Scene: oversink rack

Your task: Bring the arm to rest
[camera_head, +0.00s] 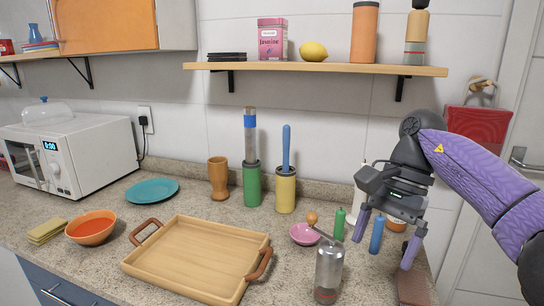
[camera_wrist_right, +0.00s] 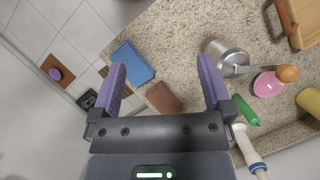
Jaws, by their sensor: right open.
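My right gripper (camera_head: 384,246) is open and empty above the right end of the counter, its fingers pointing down. The purple right arm (camera_head: 470,170) comes in from the right. A silver hand grinder (camera_head: 328,268) with a crank and wooden knob stands upright left of the gripper, apart from it; it also shows in the wrist view (camera_wrist_right: 222,58). My left gripper is in neither view.
A brown block (camera_head: 412,288) lies at the right end. A shelf (camera_head: 300,68) hangs above.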

